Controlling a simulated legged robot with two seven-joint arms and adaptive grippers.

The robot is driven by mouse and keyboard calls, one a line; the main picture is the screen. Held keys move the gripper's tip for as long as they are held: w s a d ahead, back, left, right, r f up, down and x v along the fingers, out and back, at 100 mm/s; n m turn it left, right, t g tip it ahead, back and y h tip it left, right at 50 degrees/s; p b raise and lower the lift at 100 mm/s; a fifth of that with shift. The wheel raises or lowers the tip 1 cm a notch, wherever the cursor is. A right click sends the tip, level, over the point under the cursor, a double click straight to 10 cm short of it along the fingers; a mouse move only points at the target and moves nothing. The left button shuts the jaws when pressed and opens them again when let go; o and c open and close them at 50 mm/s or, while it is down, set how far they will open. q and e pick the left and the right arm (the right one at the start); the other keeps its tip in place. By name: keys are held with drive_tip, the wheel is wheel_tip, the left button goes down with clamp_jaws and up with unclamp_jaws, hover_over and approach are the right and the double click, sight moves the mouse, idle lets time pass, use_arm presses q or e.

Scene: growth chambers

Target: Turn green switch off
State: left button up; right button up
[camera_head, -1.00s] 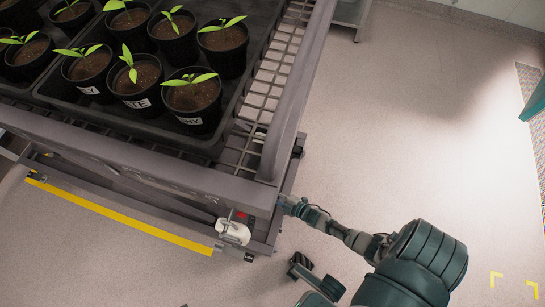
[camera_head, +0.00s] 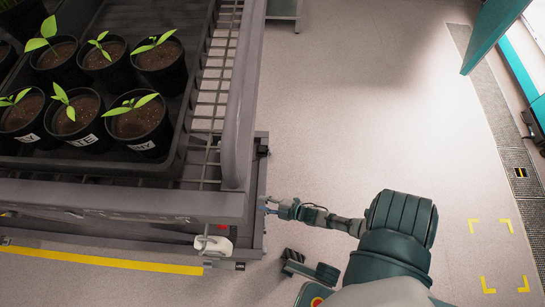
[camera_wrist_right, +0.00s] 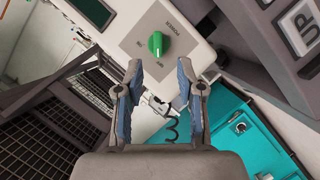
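The green switch (camera_wrist_right: 157,43) is a round knob on a grey square plate (camera_wrist_right: 172,28) set in a white panel, seen in the right wrist view. Small labels are printed around it, too small to read surely. My right gripper (camera_wrist_right: 159,88) is open, its two fingers apart below the switch in that view, with nothing between the tips. The switch lies beyond the tips, roughly in line with the gap. In the head view my right gripper (camera_head: 269,205) is small, beside the near right corner of the plant cart. The switch does not show there. My left gripper is out of view.
The plant cart (camera_head: 120,200) carries a black tray of potted seedlings. A white device (camera_head: 213,244) sits at its lower corner. In the wrist view a grey frame with an UP sign (camera_wrist_right: 299,24) is at right. Clear floor lies right of the cart in the head view.

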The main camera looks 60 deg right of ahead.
drive_tip(key=v, duration=0.5)
idle(0.4)
